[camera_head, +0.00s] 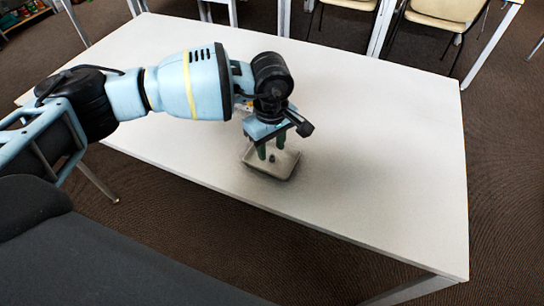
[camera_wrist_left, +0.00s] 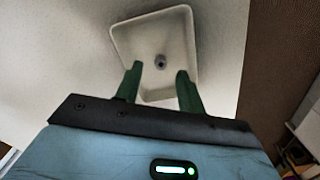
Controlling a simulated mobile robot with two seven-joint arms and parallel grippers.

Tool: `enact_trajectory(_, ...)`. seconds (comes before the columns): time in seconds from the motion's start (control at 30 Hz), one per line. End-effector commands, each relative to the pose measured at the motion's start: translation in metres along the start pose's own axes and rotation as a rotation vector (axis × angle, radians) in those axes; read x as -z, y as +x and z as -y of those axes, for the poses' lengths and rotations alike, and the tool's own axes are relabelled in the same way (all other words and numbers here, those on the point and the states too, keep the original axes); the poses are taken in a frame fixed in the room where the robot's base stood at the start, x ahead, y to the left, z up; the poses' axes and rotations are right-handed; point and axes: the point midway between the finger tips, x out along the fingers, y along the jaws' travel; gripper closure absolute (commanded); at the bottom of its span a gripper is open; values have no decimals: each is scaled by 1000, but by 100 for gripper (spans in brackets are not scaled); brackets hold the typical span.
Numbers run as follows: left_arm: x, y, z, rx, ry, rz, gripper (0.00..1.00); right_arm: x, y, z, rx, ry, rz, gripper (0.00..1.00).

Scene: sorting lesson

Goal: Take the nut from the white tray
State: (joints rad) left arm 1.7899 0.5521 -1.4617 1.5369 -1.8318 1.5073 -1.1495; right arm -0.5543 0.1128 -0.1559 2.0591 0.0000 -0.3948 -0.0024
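The white tray (camera_head: 286,170) stands on the table near its front edge. The nut (camera_head: 272,158) is a small dark piece lying in the tray. In the left wrist view the nut (camera_wrist_left: 160,61) shows near the middle of the tray floor, with the tray rim (camera_wrist_left: 117,37) around it. My left gripper (camera_head: 271,154) points down over the tray. Its two green fingers (camera_wrist_left: 158,72) are apart, with nothing between them, and the nut lies just beyond the fingertips in the wrist view. My right gripper is in neither view.
The white table (camera_head: 390,150) is clear to the right of the tray. Chairs (camera_head: 447,14) stand behind the table's far side.

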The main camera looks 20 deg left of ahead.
Motion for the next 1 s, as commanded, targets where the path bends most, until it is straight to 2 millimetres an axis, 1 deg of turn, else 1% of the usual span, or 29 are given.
enact_trajectory(0.03, 0, 8, 1, 3, 0, 1, 61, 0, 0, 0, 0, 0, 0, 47)
enact_trajectory(0.17, 0, 18, 0, 0, -1, 0, 61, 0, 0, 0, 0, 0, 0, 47)
enact_trajectory(0.43, 0, 21, 0, 0, 0, 0, 61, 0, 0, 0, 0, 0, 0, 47)
enact_trajectory(0.47, 0, 21, 0, 0, 0, 0, 64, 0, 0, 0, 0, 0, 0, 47)
enact_trajectory(0.73, 0, 20, 0, 0, 0, 0, 99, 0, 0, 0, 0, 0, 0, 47)
enact_trajectory(1.0, 0, 20, 0, 0, 0, 0, 100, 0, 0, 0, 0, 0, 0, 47)
